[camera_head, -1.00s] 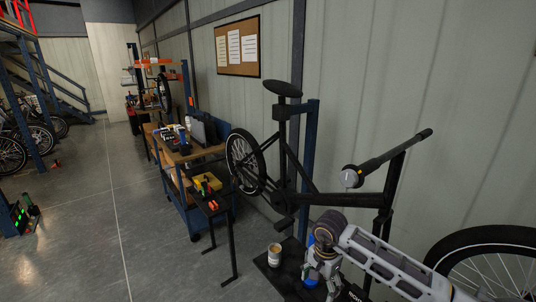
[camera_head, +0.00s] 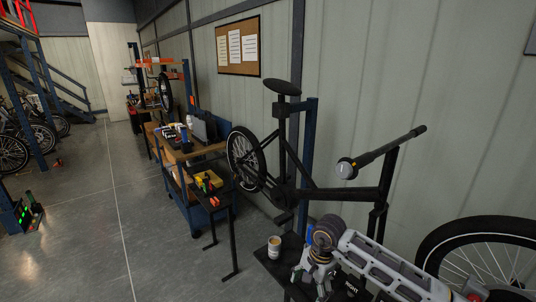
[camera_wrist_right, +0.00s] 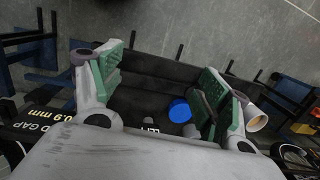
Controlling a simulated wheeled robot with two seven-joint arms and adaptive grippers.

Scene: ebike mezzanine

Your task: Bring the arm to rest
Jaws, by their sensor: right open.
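My right arm comes in from the lower right of the head view, and its gripper (camera_head: 318,277) hangs over a dark stand (camera_head: 265,256). In the right wrist view the two green-padded fingers of this gripper (camera_wrist_right: 163,82) are wide apart, with nothing held between them. A round blue thing (camera_wrist_right: 180,111) lies on the dark surface below, nearer the right-hand finger. A pale cup (camera_head: 274,247) stands on the stand to the left of the gripper. It also shows in the wrist view (camera_wrist_right: 257,119), beyond the right-hand finger. My left gripper is in neither view.
A dark bike frame (camera_head: 330,193) on a blue post stands close behind the arm. A loose wheel (camera_head: 425,243) is at the right. A workbench (camera_head: 205,151) and a blue cart (camera_head: 190,215) with a yellow bin (camera_head: 209,180) stand further left. The floor (camera_head: 90,220) at left is mostly clear.

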